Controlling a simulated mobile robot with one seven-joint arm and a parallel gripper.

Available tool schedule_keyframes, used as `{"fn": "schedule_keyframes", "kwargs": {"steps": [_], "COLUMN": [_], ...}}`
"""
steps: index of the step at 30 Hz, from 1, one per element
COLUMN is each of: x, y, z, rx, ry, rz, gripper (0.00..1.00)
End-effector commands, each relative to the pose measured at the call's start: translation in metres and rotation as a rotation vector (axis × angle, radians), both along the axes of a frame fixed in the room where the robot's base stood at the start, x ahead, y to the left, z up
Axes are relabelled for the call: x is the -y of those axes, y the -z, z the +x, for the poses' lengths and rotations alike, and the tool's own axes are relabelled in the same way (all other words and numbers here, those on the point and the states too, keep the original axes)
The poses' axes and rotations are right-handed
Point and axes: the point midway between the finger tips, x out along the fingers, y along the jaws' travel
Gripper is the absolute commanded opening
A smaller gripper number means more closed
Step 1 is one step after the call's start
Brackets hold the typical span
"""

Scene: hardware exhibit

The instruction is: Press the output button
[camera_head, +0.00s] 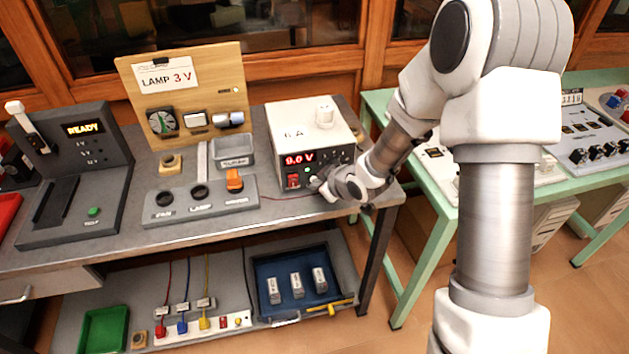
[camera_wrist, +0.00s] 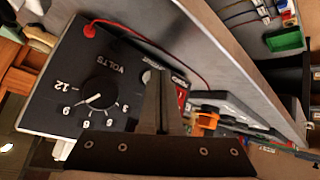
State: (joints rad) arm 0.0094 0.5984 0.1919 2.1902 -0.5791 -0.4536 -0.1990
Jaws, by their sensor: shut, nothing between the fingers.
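The power supply (camera_head: 310,130) is a white box with a black front panel, showing a red 9.0 V readout (camera_head: 300,159) and a red switch (camera_head: 293,181). In the wrist view its panel (camera_wrist: 60,75) fills the left, with a VOLTS dial (camera_wrist: 98,98) whose pointer is near 9. A pale round button (camera_wrist: 147,76) is partly hidden behind my fingers; I cannot read its label. My gripper (camera_head: 321,184) is shut and empty at the panel's lower right, its fingertips (camera_wrist: 160,74) beside the pale button. I cannot tell whether they touch it.
A red plug (camera_wrist: 90,31) and red wire stick out from the panel. Left of the supply is a control block with an orange switch (camera_head: 235,181) and a wooden LAMP 3 V board (camera_head: 185,90). A green table (camera_head: 440,215) stands at right.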

Motion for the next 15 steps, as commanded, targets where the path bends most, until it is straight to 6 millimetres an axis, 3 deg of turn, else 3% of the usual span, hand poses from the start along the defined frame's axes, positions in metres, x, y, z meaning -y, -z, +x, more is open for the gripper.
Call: {"fn": "schedule_keyframes", "kwargs": {"steps": [15], "x": [0.0011], "y": [-0.0001], "z": [-0.0044], "rx": [0.002], "ry": [0.000], "rz": [0.000], "gripper": [0.00]}}
